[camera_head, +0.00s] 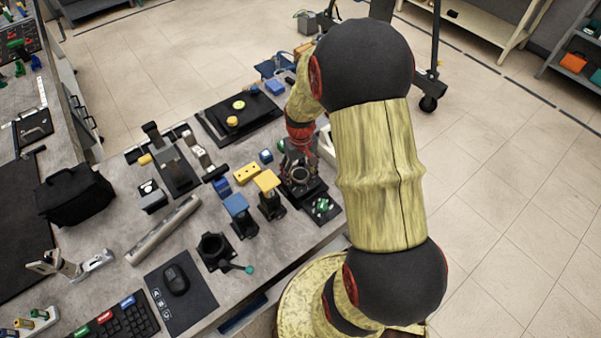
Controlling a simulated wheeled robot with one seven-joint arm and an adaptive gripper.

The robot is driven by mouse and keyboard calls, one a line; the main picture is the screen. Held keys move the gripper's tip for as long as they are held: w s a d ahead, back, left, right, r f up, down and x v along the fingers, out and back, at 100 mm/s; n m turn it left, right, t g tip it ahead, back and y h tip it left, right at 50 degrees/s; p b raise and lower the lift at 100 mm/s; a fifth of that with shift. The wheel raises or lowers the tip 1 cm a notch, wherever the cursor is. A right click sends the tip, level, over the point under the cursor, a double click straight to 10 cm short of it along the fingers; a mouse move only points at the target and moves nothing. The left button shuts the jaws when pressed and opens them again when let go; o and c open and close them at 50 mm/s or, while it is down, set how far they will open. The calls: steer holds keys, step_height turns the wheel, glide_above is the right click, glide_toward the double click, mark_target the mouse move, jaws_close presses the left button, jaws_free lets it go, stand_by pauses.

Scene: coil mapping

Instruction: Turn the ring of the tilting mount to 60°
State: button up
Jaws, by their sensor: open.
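My arm comes in from the right, and my gripper (298,168) points down near the right edge of the table. Its fingers are small and dark here and partly blend with a dark device with a round top, so I cannot tell whether they touch it. My gripper looks open, with nothing clearly held. A black ring-shaped mount (214,246) with a teal-tipped handle stands at the front of the table, left of my gripper and apart from it. I cannot tell for sure which device is the tilting mount, and no angle scale is readable.
A blue-topped block (237,207) and a yellow-topped block (268,182) stand just left of my gripper. A mouse (176,279), a keyboard (118,322) and a black bag (76,194) take up the left part.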

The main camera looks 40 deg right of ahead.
steer(key=shift+c, duration=0.9)
steer(key=c, duration=1)
steer(key=shift+m, duration=0.4)
steer(key=shift+r+m+p, duration=0.1)
steer(key=shift+m+p, duration=0.55)
steer(key=shift+m, duration=0.25)
steer(key=shift+a+m+p, duration=0.1)
steer(key=shift+m+p, duration=0.35)
steer(key=shift+m, duration=1.05)
steer(key=o, duration=1.2)
